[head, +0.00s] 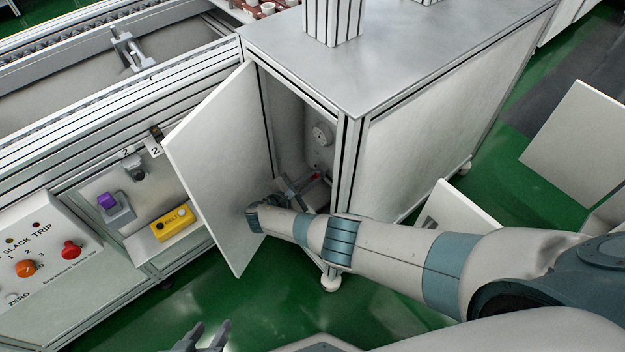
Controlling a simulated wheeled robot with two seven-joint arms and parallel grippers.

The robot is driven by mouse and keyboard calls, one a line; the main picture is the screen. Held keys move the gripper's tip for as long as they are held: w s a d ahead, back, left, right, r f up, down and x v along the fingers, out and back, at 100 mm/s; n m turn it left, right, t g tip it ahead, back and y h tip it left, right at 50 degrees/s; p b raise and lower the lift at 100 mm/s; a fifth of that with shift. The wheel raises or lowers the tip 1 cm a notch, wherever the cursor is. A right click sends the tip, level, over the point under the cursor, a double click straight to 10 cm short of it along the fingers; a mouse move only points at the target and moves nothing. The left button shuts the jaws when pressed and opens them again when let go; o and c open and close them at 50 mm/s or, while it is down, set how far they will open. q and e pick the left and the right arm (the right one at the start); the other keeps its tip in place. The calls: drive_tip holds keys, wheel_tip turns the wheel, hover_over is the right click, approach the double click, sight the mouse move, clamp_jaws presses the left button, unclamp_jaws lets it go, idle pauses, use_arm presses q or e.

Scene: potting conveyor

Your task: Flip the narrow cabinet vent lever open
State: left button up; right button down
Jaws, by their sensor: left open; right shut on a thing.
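The narrow cabinet (410,160) stands in the middle with its white door (222,165) swung open to the left. My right arm reaches across from the right, and my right gripper (312,180) is inside the opening. My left gripper (205,338) is open and empty, low at the bottom edge over the green floor.
Left of the door are a yellow button box (173,222), a purple knob (107,200) and a slack trip panel (45,255). White panels (580,145) stand at the right.

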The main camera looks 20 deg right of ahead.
use_arm(q)
drive_tip(key=shift+w+d+r+t+b, duration=0.25)
drive_tip(key=shift+w+d+t+b, duration=0.15)
drive_tip(key=shift+d, duration=0.2)
use_arm(e)
drive_tip(key=shift+w+a+r+n+g, duration=0.1)
drive_tip(key=shift+w+n+g, duration=0.2)
drive_tip(key=shift+n, duration=0.25)
drive_tip(key=shift+w+a+r+n+g, duration=0.1)
drive_tip(key=shift+w+n+g, duration=0.05)
drive_tip(key=shift+n+g, duration=0.35)
use_arm(q)
drive_tip(key=shift+s, duration=0.1)
use_arm(e)
drive_tip(key=c, duration=1.8)
unclamp_jaws()
use_arm(q)
drive_tip(key=shift+a, duration=0.15)
drive_tip(key=shift+s+a+f, duration=0.1)
